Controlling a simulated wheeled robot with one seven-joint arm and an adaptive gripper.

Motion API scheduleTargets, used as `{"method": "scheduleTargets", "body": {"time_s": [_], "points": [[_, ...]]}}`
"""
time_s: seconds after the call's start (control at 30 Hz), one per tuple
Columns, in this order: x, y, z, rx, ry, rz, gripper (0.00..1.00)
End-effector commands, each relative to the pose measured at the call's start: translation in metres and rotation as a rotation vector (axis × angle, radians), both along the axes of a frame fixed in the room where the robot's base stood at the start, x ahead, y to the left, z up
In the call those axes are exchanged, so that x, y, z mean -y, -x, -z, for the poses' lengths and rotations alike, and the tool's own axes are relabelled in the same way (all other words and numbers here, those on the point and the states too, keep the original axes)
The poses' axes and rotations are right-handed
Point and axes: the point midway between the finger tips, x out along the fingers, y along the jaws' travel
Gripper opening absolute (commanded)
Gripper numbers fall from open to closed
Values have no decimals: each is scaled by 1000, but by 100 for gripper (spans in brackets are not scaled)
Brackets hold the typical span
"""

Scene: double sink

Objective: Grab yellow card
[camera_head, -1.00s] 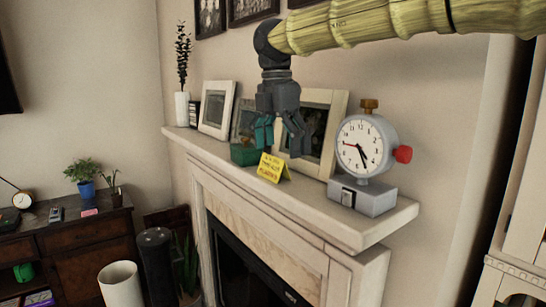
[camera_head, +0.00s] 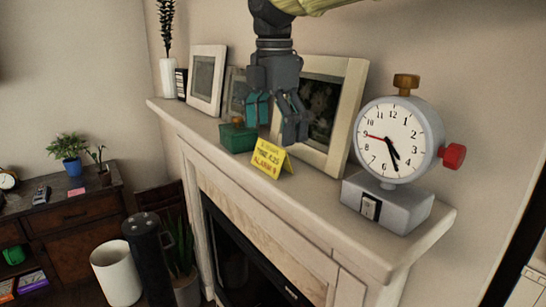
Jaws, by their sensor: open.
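The yellow card (camera_head: 268,158) is a small folded tent card with dark printed text. It stands on the mantel shelf (camera_head: 318,200) near its front edge, in the middle of the picture. My gripper (camera_head: 274,125) points down from above and is open, with its fingers spread. Its fingertips appear just above and behind the card in the picture. I see nothing between the fingers, and the exact depth gap to the card is hard to tell.
A green box (camera_head: 237,137) stands just left of the card. Picture frames (camera_head: 350,118) lean on the wall behind. A grey clock (camera_head: 392,150) with a red knob stands right. A white vase (camera_head: 168,78) is far left. The shelf between card and clock is clear.

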Motion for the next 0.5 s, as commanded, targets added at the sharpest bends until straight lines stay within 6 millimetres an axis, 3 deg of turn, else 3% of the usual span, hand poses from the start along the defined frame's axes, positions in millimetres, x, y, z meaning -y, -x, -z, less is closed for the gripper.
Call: {"method": "scheduleTargets", "body": {"time_s": [0.1,0.23,0.33,0.5], "points": [[0,-33,22,-32,5,1,100],[0,-61,52,-53,7,1,100],[1,-70,71,-59,6,2,100],[3,-64,82,-58,8,5,100]]}}
